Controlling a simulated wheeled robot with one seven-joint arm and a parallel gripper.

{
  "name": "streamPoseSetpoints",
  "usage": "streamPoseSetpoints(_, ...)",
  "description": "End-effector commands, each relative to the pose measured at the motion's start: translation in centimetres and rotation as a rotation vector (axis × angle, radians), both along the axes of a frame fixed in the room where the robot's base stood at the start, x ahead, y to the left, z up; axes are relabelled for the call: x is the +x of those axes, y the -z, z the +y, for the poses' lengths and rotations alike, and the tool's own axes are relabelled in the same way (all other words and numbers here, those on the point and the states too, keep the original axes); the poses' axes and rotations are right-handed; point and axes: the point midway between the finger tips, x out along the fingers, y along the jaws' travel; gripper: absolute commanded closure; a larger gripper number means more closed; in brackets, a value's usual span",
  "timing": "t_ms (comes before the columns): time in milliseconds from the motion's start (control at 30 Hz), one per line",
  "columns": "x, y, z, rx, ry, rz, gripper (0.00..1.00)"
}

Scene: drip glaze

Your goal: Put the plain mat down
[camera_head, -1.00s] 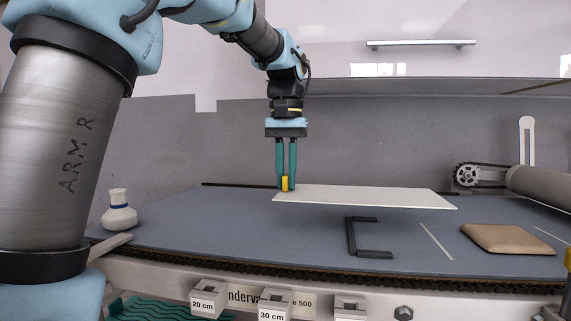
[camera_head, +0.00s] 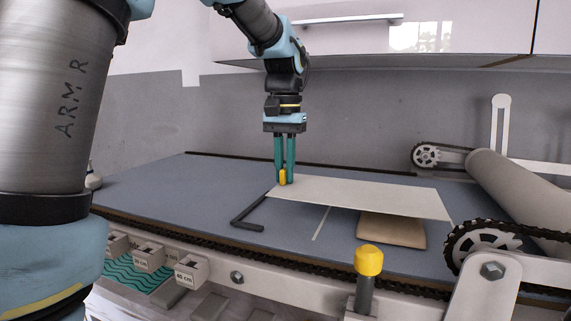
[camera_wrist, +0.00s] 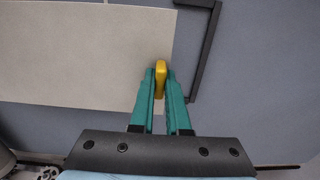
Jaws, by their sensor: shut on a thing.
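The plain mat (camera_head: 365,196) is a thin, flat off-white sheet, held about level above the blue-grey bed. My gripper (camera_head: 284,178) is shut on a yellow tab (camera_head: 282,177) at the mat's left end and points straight down. In the wrist view, my gripper (camera_wrist: 158,85) has its green fingers on the yellow tab (camera_wrist: 160,75) at the edge of the mat (camera_wrist: 80,55). The mat hangs over a tan pad (camera_head: 392,232) and hides part of it. Its far corner is close to the roller side.
The blue-grey bed (camera_head: 150,195) carries a dark bracket (camera_head: 245,215) and a pale line (camera_head: 321,223). A grey roller (camera_head: 520,195) and chain sprockets (camera_head: 490,245) stand at the right. A yellow-capped post (camera_head: 368,262) rises at the front edge. The bed's left part is clear.

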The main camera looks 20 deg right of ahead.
Motion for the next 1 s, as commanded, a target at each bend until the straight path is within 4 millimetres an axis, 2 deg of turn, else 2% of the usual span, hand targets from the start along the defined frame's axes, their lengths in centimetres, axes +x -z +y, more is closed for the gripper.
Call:
streamPoseSetpoints(500, 0.0, -0.2, 0.0, 0.001, 0.001, 0.001, 1.0)
streamPoseSetpoints(800, 0.0, 2.5, 0.0, 0.001, 0.001, 0.001, 1.0)
streamPoseSetpoints(1000, 0.0, 3.5, 0.0, 0.001, 0.001, 0.001, 1.0)
